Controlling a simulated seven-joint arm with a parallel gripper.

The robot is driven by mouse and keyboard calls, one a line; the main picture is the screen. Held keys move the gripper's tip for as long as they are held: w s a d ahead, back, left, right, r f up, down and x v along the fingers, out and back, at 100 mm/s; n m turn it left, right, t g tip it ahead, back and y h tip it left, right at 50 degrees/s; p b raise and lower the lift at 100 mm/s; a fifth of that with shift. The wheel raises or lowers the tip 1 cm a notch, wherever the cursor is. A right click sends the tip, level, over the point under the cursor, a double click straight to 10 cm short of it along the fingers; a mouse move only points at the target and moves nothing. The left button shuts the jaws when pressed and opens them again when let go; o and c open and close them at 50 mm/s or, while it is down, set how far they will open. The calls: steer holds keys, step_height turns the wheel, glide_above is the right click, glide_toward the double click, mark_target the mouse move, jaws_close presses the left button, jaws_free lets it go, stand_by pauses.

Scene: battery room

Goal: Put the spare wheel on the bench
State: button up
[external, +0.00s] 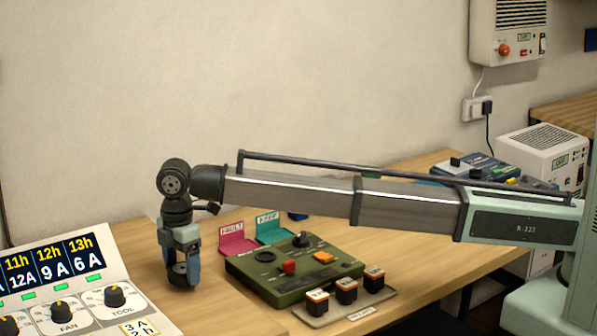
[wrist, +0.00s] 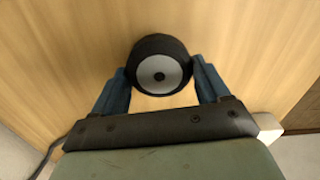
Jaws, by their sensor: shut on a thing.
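The spare wheel (wrist: 160,72) shows in the wrist view as a black tyre with a pale grey hub and a dark centre. My gripper (wrist: 160,82) has its two blue fingers on either side of it and is shut on it. In the external view my gripper (external: 181,272) points down, low over the left part of the wooden bench (external: 225,312). The wheel is mostly hidden there, a dark shape between the fingers. I cannot tell whether it touches the bench top.
A green control box (external: 290,268) with knobs stands right of my gripper. A holder with several small blocks (external: 346,290) is in front. A sloped panel (external: 60,285) stands at left. Bare wood surrounds my gripper.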

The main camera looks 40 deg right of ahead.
mark_target(182, 268)
steer(key=shift+f, duration=0.65)
steer(key=shift+f, duration=0.15)
steer(key=o, duration=1.2)
step_height(182, 268, up, 12)
steer(key=shift+r, duration=0.15)
